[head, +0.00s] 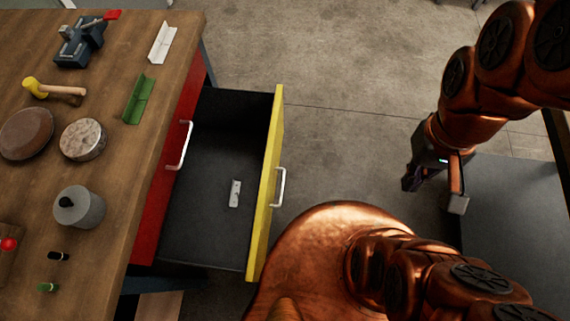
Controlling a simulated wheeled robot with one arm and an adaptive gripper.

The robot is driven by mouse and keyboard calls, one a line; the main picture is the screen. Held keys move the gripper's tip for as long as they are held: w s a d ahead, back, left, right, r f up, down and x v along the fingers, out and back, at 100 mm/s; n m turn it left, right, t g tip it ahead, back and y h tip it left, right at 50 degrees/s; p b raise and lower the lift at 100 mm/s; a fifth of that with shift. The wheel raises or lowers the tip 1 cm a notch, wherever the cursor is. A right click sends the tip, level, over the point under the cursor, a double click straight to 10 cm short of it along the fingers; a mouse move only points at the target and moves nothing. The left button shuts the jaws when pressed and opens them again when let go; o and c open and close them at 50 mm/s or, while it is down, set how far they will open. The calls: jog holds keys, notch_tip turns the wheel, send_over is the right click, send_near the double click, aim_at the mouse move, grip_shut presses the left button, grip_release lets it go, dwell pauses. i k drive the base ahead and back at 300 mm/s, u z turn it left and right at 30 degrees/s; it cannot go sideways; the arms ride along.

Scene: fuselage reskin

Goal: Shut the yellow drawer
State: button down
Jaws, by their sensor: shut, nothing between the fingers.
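The yellow drawer (264,200) stands open, pulled out to the right from under the wooden workbench. Its yellow front carries a pale bar handle (279,187) on the outer side. The dark inside is open to view, and a small light metal piece (235,194) lies on its floor. My gripper (412,181) is to the right of the drawer front, apart from it, with clear space between them. It is shut and empty; its fingers are small and dark in this view.
A red drawer front (172,175) with a pale handle is at the bench edge, left of the open drawer. The workbench (115,190) holds a vise, hammer, round metal parts and brackets. Bare concrete floor (340,140) lies between the drawer and my gripper.

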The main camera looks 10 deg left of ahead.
aim_at(237, 134)
jog(key=k, duration=1.05)
jog(key=u, duration=1.35)
jog(key=i, duration=0.5)
jog(key=u, duration=0.05)
